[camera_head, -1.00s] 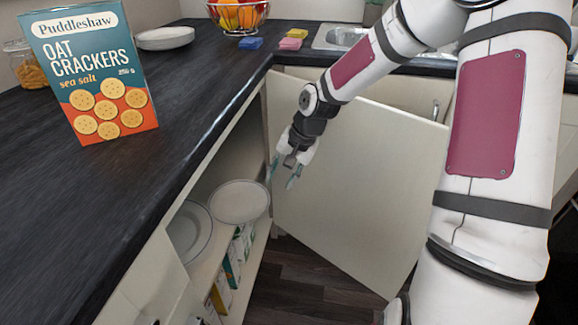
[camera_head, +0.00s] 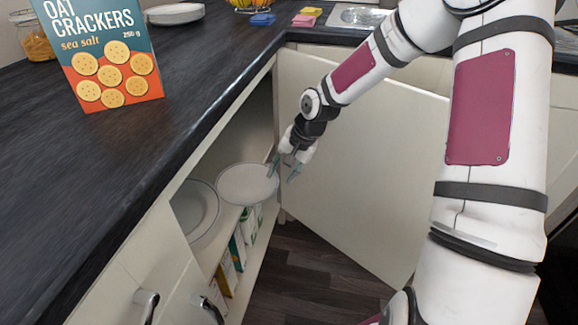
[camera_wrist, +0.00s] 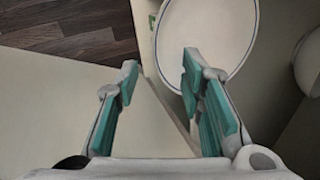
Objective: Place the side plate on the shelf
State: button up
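A round white plate with a thin dark rim line (camera_head: 243,186) lies flat on the shelf (camera_head: 213,239) inside the open lower cupboard. It also shows at the top of the wrist view (camera_wrist: 210,30). A second rimmed plate (camera_head: 193,210) is farther left in the cupboard, partly hidden by the cupboard front. Which one is the side plate I cannot tell. My gripper (camera_head: 283,170) is at the cupboard opening, by the right edge of the nearer plate. Its teal-padded fingers (camera_wrist: 160,68) are apart with nothing between them; the right finger overlaps the plate's edge in the wrist view.
The open cupboard door (camera_head: 355,170) stands to the right of my gripper. Boxes (camera_head: 237,250) stand below the shelf. The dark worktop (camera_head: 120,150) overhangs at left, bearing a cracker box (camera_head: 105,60) and stacked plates (camera_head: 175,13). Floor (camera_head: 300,275) is clear in front.

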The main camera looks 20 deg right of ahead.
aim_at(273, 189)
jog(key=b+x, duration=0.2)
jog(key=x, duration=0.4)
jog(key=shift+a+f+b, duration=0.1)
jog(key=shift+f+b, duration=0.2)
grip_shut()
